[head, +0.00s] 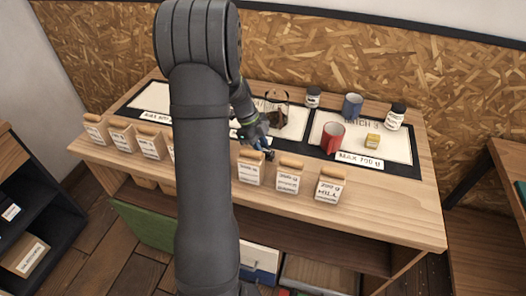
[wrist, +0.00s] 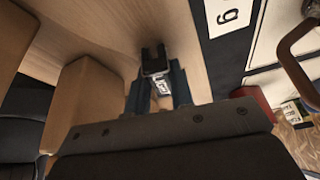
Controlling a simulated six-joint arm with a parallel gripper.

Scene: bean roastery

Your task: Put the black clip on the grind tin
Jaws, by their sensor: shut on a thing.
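My gripper (head: 261,146) is low over the front part of the wooden table, just behind the row of paper bags. In the wrist view my gripper (wrist: 157,92) has its two blue-grey fingers closed on the black clip (wrist: 153,58), a small dark piece with a pale lettered patch. In the head view the held clip is a tiny dark spot, hard to make out. The red tin (head: 333,136) and blue tin (head: 352,105) stand on the right mat. I cannot tell by label which is the grind tin.
Several tan bags (head: 250,168) line the table's front edge. Jars with black lids (head: 395,116) (head: 313,97) and a small yellow box (head: 372,141) stand on the right mat (head: 403,152). A clear container with brown contents (head: 277,118) is behind my gripper. My arm hides the table's middle left.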

